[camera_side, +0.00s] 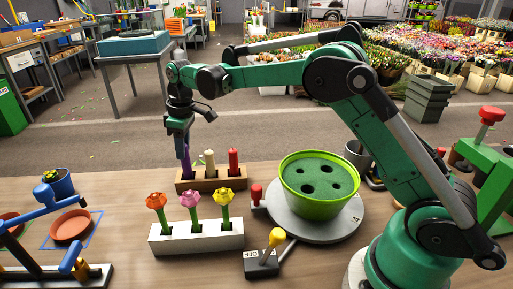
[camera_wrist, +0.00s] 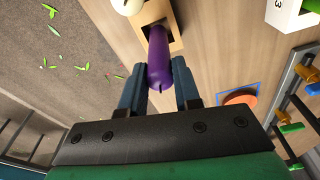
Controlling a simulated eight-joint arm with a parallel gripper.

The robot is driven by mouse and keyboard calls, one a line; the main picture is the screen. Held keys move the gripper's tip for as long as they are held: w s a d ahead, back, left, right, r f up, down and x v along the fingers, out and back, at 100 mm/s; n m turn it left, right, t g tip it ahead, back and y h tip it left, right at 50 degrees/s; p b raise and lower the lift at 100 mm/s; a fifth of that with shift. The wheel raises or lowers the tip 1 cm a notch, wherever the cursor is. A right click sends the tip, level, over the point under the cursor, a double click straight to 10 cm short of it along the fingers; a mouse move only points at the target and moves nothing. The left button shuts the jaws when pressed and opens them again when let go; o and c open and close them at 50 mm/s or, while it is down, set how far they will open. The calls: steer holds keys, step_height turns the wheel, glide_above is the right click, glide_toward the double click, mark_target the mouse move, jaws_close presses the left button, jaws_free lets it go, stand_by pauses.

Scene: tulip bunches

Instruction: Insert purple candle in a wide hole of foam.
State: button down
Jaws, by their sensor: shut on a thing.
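The purple candle (camera_side: 186,161) stands upright at the left end of a wooden rack (camera_side: 213,178), its lower end at the rack. My gripper (camera_side: 184,146) is shut on its upper part from above. In the wrist view the purple candle (camera_wrist: 159,58) lies between the two blue fingers of my gripper (camera_wrist: 159,80), its far end at the rack's slot. The green foam (camera_side: 320,172) with several dark holes of different sizes sits in a lime-green pot (camera_side: 318,205), to the right of the rack. No hole shows anything in it.
A cream candle (camera_side: 209,162) and a red candle (camera_side: 233,162) stand in the same rack. A white block (camera_side: 196,238) with three tulips stands in front. The pot rests on a grey turntable (camera_side: 290,226); a yellow-knobbed lever box (camera_side: 262,262) stands near it.

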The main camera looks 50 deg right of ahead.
steer(key=r, duration=0.7)
steer(key=shift+s+d+r, duration=0.1)
steer(key=shift+d+r, duration=0.15)
steer(key=shift+r, duration=0.1)
steer(key=s+d+r+m, duration=0.2)
steer(key=s+d+r, duration=0.1)
steer(key=s+d, duration=0.45)
steer(key=s+d+r+m, duration=0.2)
steer(key=s+d+r, duration=0.1)
steer(key=s+d, duration=0.45)
steer(key=s+d+f+m, duration=0.1)
steer(key=s+m, duration=0.1)
steer(key=s, duration=1)
steer(key=shift+d+h, duration=0.2)
steer(key=shift+h, duration=0.1)
steer(key=shift+w+f, duration=0.1)
steer(key=shift+f, duration=2.9)
steer(key=shift+f, duration=2.3)
